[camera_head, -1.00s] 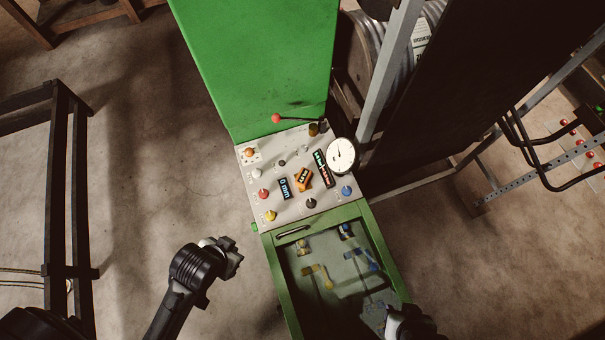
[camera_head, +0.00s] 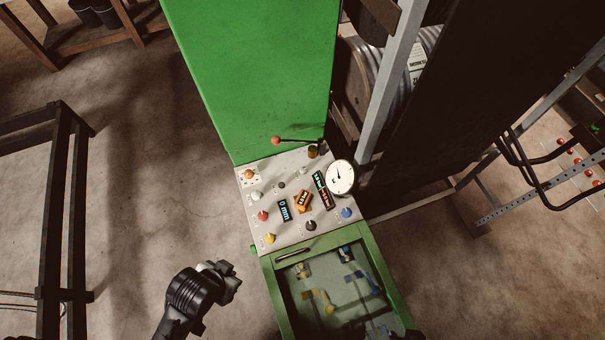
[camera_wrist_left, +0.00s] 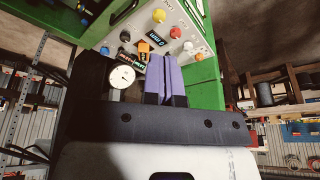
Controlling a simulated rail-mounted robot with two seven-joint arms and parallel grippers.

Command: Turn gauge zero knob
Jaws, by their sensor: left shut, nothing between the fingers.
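The round white dial gauge (camera_head: 341,177) sits at the right edge of the grey control panel (camera_head: 285,235); it also shows in the left wrist view (camera_wrist_left: 123,77). Several coloured knobs stand on the panel, including a brown knob (camera_head: 313,152) near the gauge, a black knob (camera_head: 311,226) and a blue knob (camera_head: 346,213). I cannot tell which is the zero knob. My left gripper (camera_head: 228,278) is left of and below the panel, apart from it. Its purple fingers (camera_wrist_left: 166,80) are shut and empty. Only a dark bit of my right arm shows at the bottom edge.
An open green drawer (camera_head: 272,290) with yellow and blue parts juts out below. A dark rack (camera_head: 60,200) stands at the left. The floor between is clear.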

